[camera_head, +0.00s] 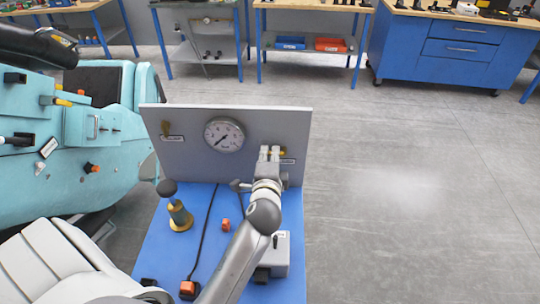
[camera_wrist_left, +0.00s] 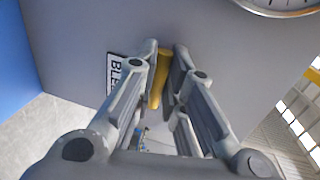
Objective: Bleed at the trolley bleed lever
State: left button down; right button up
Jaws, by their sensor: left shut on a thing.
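The bleed lever is a small yellow bar on the right of the trolley's upright grey panel (camera_head: 190,165). In the left wrist view the yellow lever (camera_wrist_left: 159,78) stands between the fingers, beside a label (camera_wrist_left: 115,72) reading "BLE", the rest of it covered. My left gripper (camera_head: 270,153) is at the panel, shut on this lever; its fingers (camera_wrist_left: 163,62) hide part of it. In the head view a bit of yellow shows beside the fingers. A round pressure gauge (camera_head: 224,135) sits left of the gripper, its needle pointing to the lower left. My right gripper is not in view.
The blue trolley top (camera_head: 160,240) carries a brass part with a black knob (camera_head: 180,215), a cable, orange connectors and a grey box (camera_head: 281,252). A teal coaster car (camera_head: 110,150) stands left. Floor at right is clear.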

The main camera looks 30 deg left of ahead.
pick_arm(q)
jog(key=shift+f, duration=0.1)
jog(key=c, duration=1.5)
grip_release()
jog(key=shift+s, duration=0.1)
jog(key=v, duration=0.7)
jog(key=shift+s+d, duration=0.1)
jog(key=shift+d, duration=0.05)
